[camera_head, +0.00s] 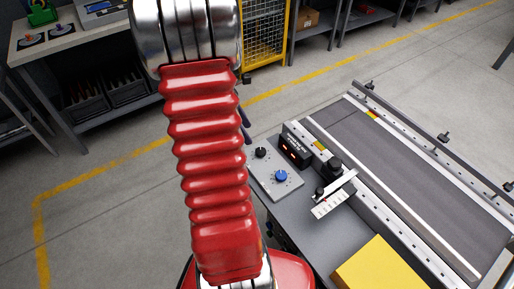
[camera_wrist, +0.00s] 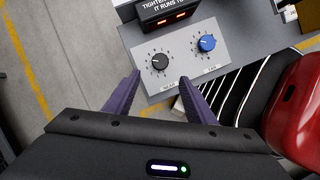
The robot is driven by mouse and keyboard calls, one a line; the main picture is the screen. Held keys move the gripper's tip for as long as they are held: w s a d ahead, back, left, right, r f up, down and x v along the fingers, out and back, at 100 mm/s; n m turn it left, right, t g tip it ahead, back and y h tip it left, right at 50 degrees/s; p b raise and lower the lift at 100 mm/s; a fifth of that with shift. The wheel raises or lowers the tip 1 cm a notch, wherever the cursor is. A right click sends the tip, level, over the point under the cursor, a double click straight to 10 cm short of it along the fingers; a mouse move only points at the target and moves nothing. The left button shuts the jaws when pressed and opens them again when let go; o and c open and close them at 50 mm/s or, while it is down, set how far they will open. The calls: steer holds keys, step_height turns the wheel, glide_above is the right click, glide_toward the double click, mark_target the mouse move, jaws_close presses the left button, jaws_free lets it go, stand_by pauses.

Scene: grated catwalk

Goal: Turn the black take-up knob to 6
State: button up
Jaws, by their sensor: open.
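A black knob (camera_wrist: 160,62) with a ring of dial marks sits on a light grey panel (camera_wrist: 186,76). Its printed label and numbers are too small to read, and I cannot tell which mark it points at. It also shows in the head view (camera_head: 260,152). My gripper (camera_wrist: 159,78) is open, its two purple fingers reaching toward the black knob with nothing between them. The fingertips appear just short of the knob in the picture, one to each side. In the head view my red arm hides most of the gripper.
A blue knob (camera_wrist: 207,43) sits beside the black one. A black display box (camera_head: 295,149) with red digits stands behind the panel. Another black knob (camera_head: 334,165) and a white scale (camera_head: 332,203) are by the conveyor belt (camera_head: 400,150). A yellow block (camera_head: 380,268) lies in front.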

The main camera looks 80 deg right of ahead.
mark_target(260, 151)
steer(key=x, duration=1.1)
steer(key=shift+w, duration=0.1)
steer(key=shift+c, duration=0.6)
steer(key=c, duration=0.9)
